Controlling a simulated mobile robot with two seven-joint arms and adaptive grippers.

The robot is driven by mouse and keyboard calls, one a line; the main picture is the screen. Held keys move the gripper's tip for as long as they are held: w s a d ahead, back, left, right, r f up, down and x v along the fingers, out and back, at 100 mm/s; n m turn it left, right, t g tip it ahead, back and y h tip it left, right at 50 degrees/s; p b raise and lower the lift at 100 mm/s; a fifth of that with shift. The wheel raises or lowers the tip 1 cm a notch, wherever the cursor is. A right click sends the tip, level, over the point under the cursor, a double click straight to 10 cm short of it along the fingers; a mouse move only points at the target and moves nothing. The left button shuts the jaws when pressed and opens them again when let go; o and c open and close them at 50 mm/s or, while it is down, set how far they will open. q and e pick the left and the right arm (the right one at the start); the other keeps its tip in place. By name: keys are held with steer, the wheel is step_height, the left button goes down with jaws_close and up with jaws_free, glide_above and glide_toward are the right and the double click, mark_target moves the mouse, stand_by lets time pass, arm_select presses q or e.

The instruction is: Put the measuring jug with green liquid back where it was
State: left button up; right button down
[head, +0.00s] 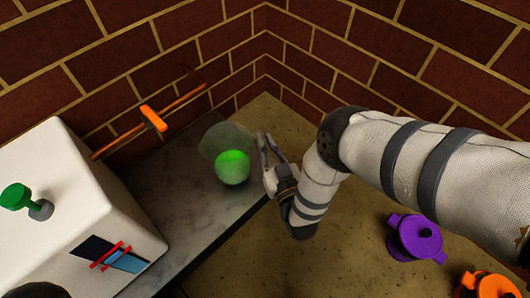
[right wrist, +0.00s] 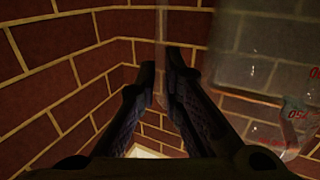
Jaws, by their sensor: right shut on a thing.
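The measuring jug (head: 222,137) is clear, with bright green liquid at its bottom, and is in the middle of the head view over the grey stone counter. My right gripper (head: 264,142) is at its right side, shut on it. In the right wrist view the jug's clear wall with red markings (right wrist: 297,118) is at the right, and a thin clear strip of it runs between the fingers of my right gripper (right wrist: 160,78). I cannot tell whether the jug's base touches the counter. My left gripper is not in view.
A white box-like machine (head: 60,190) with a green knob stands at the left. An orange-handled bar (head: 153,118) is along the brick wall behind. A purple pot (head: 415,238) and an orange pot (head: 487,286) are at the lower right. The grey counter (head: 175,215) is bare in front of the jug.

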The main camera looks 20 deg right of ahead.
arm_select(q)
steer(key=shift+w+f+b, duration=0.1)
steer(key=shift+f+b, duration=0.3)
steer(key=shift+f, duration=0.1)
arm_select(e)
steer(key=shift+a+f, duration=0.1)
steer(key=shift+f, duration=1.15)
steer(key=shift+s+f, duration=0.1)
steer(key=shift+f, duration=0.1)
steer(key=c, duration=1.7)
jaws_free()
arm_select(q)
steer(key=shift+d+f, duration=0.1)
arm_select(e)
steer(key=shift+r, duration=0.1)
